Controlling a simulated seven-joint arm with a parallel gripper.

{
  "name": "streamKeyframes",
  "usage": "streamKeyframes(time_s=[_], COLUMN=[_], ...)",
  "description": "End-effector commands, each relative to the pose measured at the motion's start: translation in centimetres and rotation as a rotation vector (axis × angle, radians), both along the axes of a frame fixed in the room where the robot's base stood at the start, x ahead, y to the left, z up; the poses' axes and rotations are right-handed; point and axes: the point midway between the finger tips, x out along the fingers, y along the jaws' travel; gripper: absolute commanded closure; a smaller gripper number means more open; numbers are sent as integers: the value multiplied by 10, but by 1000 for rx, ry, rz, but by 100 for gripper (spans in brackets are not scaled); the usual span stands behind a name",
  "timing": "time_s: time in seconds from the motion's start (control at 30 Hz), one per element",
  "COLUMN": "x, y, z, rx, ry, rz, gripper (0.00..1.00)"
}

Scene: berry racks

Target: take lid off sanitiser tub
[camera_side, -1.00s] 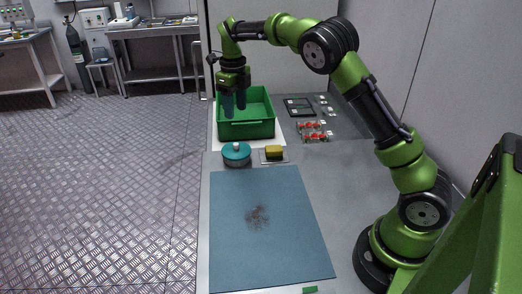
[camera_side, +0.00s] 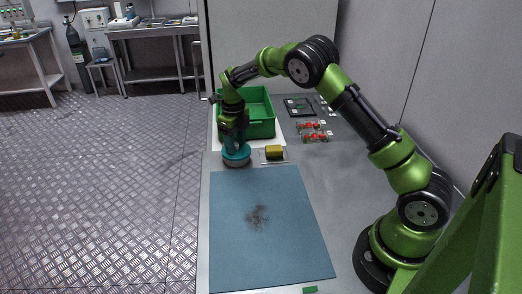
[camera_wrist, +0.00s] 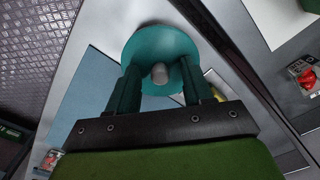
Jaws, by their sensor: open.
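The sanitiser tub (camera_side: 237,162) is a round grey tub at the back left of the table, behind the blue mat. Its teal lid (camera_side: 229,154) is on it, mostly hidden by my gripper in the side view. In the wrist view the lid (camera_wrist: 160,43) shows as a teal disc with a pale round knob (camera_wrist: 160,73) at its middle. My gripper (camera_wrist: 163,80) is open and points down at the lid, with one finger on either side of the knob. I cannot tell whether the fingers touch the lid.
A yellow sponge (camera_side: 274,152) lies on a small tray just right of the tub. A green crate (camera_side: 262,130) stands behind. Red berry punnets (camera_side: 315,138) sit further right. The blue mat (camera_side: 285,230) in front is clear except for a dark smudge (camera_side: 257,216).

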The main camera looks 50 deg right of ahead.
Motion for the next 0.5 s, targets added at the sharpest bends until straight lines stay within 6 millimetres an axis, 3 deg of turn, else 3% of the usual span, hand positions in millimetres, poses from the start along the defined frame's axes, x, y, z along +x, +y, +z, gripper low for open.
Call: streamKeyframes(time_s=[0.17,0.5], x=[0,0], y=[0,0], z=[0,1], rx=[0,0], ry=[0,-1], rz=[0,0], gripper=[51,100])
